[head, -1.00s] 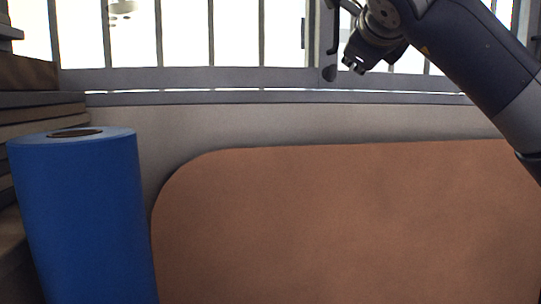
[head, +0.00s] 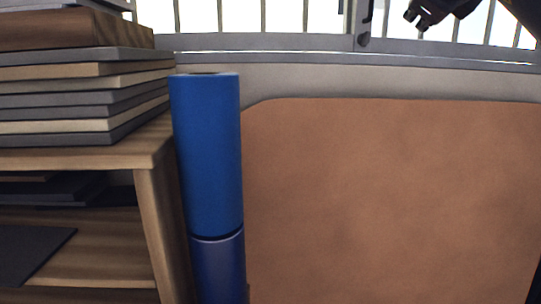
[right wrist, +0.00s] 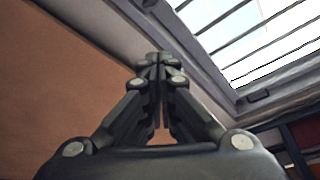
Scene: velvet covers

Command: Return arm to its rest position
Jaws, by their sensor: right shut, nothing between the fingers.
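My right gripper (head: 428,22) shows at the top right of the head view, raised in front of the barred window and partly cut off by the top edge. In the right wrist view its fingers (right wrist: 153,62) are together, with nothing between them. It touches nothing that I can see. My left gripper is not in view.
A blue roll (head: 207,150) stands upright beside a wooden shelf (head: 150,160) with stacked boards (head: 80,85) at left. A large brown rounded panel (head: 390,200) fills the middle and right. The barred window (head: 260,18) runs behind.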

